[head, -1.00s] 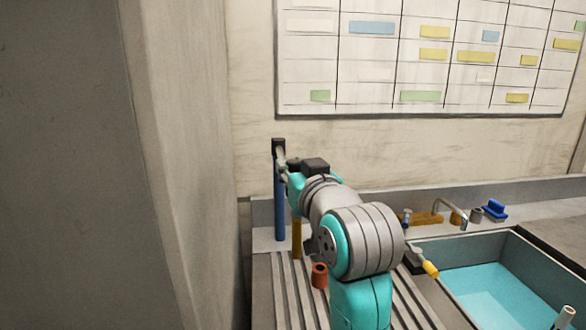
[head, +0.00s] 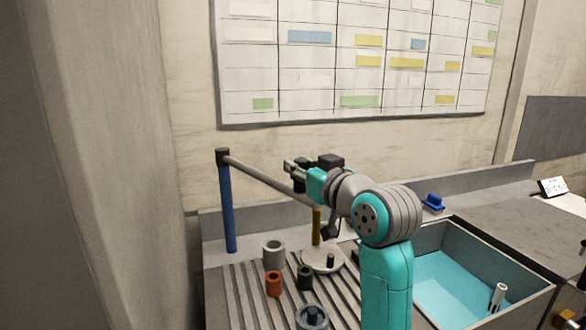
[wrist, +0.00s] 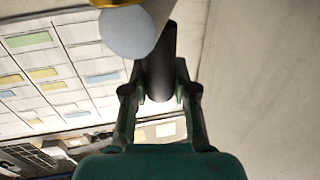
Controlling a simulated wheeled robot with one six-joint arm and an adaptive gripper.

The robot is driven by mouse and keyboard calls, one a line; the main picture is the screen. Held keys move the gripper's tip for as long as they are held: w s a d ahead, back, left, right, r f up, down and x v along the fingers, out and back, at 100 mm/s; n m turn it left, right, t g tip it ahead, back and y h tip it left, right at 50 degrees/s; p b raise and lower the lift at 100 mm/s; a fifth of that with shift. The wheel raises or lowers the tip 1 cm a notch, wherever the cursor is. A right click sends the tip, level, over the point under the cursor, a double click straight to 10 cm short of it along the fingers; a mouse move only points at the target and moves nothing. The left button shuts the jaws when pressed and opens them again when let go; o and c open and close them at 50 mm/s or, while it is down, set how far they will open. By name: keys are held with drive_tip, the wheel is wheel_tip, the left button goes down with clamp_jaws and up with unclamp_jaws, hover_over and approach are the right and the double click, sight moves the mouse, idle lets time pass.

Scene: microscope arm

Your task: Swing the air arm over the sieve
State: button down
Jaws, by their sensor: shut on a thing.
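The air arm is a grey bar (head: 258,175) reaching right from the top of a blue post (head: 228,208). An ochre tube (head: 317,226) hangs near its far end. In the head view the tube appears above a pale round disc (head: 312,263) on the ribbed counter. I cannot tell for sure whether this disc is the sieve, nor whether the tube is exactly over it. My arm hides part of the bar's end.
A sink (head: 440,285) lies right. A wall (head: 110,180) bounds the left.

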drive_tip(key=c, duration=0.9)
unclamp_jaws()
drive_tip(key=v, duration=1.2)
drive_tip(key=shift+d+f, duration=0.1)
